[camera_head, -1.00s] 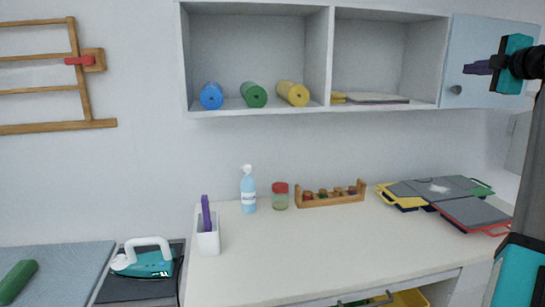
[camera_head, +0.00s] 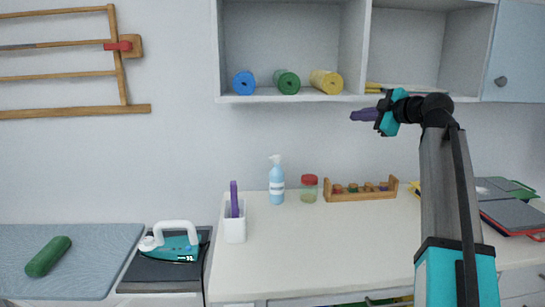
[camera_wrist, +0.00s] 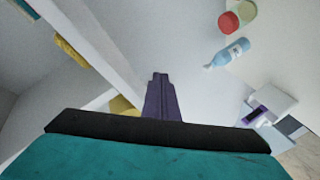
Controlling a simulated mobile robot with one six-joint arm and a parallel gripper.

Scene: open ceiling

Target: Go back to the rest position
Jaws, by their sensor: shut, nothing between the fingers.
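My gripper (camera_head: 357,115) has purple fingers and a teal body. In the head view it is in the air in front of the wall, just under the right part of the open shelf (camera_head: 290,98), pointing left. In the wrist view the purple fingers (camera_wrist: 161,82) are together with nothing between them. My arm rises from the lower right over the white counter (camera_head: 310,245) and hides part of the folders behind it.
Rolls (camera_head: 287,82) lie on the shelf. An iron (camera_head: 175,245) is at left. The cabinet door (camera_head: 515,55) is at upper right.

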